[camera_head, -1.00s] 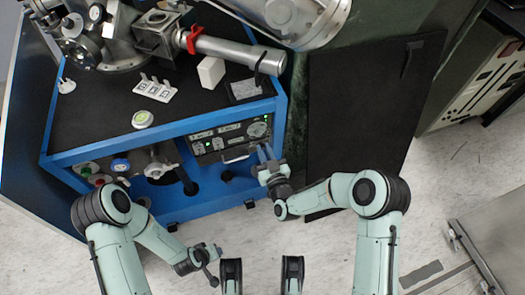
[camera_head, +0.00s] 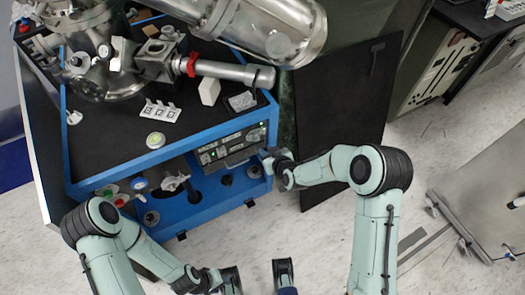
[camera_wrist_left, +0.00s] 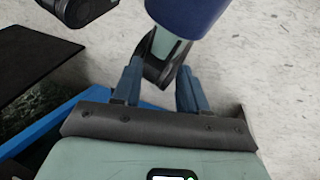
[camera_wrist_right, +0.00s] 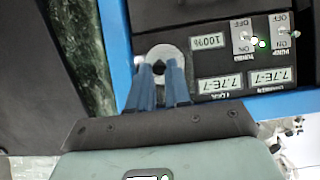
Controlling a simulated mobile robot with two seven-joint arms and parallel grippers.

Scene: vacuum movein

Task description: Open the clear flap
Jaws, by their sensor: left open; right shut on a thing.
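The control panel (camera_head: 233,146) sits in the right part of the blue cart's front. The clear flap is see-through, and its outline cannot be made out against the panel. My right gripper (camera_head: 267,154) is at the panel's right end. In the right wrist view my right gripper (camera_wrist_right: 159,68) has its fingers nearly together in front of a round dial (camera_wrist_right: 165,50). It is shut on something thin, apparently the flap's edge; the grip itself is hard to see. My left gripper (camera_wrist_left: 161,76) is open and empty, low over the floor near my base.
The blue cart (camera_head: 195,214) carries metal vacuum parts (camera_head: 265,25) above a black top (camera_head: 115,140). A dark board (camera_head: 340,110) stands right of the panel. A metal cart (camera_head: 490,190) stands at far right. The floor (camera_head: 310,235) in front is clear.

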